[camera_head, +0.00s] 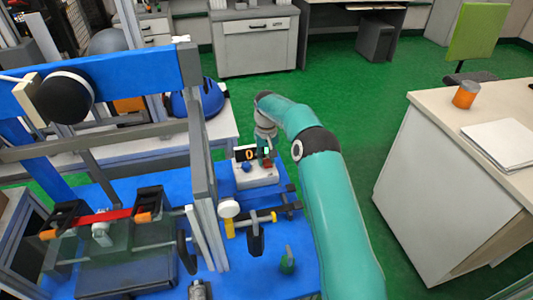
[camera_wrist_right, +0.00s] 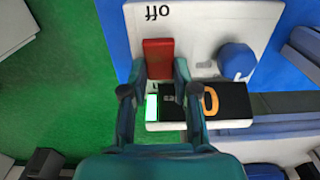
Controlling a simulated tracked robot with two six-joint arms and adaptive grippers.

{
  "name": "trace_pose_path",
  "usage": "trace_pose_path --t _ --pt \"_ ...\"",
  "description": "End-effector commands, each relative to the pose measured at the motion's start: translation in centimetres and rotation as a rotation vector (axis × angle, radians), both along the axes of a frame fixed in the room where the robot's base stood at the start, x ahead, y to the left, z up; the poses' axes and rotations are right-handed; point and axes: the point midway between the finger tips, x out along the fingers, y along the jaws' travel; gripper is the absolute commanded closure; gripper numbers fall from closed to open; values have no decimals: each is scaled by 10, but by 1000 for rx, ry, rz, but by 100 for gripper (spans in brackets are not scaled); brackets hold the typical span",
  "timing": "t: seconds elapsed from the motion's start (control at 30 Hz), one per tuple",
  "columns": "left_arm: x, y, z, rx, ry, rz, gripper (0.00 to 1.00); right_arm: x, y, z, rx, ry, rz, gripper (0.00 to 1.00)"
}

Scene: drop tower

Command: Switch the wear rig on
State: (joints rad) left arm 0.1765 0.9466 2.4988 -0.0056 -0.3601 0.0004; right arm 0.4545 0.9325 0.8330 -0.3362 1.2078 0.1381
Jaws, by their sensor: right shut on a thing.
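The control box of the wear rig (camera_head: 262,178) is white, with a dark display showing an orange 0, a blue knob (camera_head: 246,167) and a red switch (camera_head: 267,162). In the right wrist view, the red switch (camera_wrist_right: 158,58) stands by the printed word "off", and a green light (camera_wrist_right: 152,108) is lit beside the display (camera_wrist_right: 180,102). The blue knob also shows there (camera_wrist_right: 237,60). My right gripper (camera_wrist_right: 154,72) is shut on the red switch, with a finger on each side. My left gripper is not in view.
The box sits on a blue bench (camera_head: 265,275) among frame posts (camera_head: 203,170) and yellow-black clamp parts (camera_head: 250,220). A small green piece (camera_head: 287,262) stands near the front. A white desk (camera_head: 440,190) is at right, with green floor between.

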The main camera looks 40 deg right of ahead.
Motion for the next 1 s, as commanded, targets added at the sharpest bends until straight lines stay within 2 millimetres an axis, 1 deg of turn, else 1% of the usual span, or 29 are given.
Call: trace_pose_path --t 0.03,0.17,0.2,0.27,0.3,0.33,0.6,0.73,0.87,1.0 --pt "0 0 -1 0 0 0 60 2 -1 2 -5 -11 -1 100" --pt "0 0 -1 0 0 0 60 2 -1 2 -5 -11 -1 100" --pt "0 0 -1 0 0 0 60 2 -1 2 -5 -11 -1 66" --pt "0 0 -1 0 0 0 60 2 -1 2 -4 -10 -2 56" --pt "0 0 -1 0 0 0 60 2 -1 2 -4 -9 -1 49" --pt "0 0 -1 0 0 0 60 1 -1 2 -3 -8 -1 46" --pt "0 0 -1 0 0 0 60 0 -1 1 -2 -4 -1 46" --pt "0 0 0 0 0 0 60 0 -1 6 -2 -4 -1 46" --pt "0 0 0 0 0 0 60 0 -1 21 -3 -5 -2 46" --pt "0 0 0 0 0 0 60 0 0 48 -3 -8 -2 46"
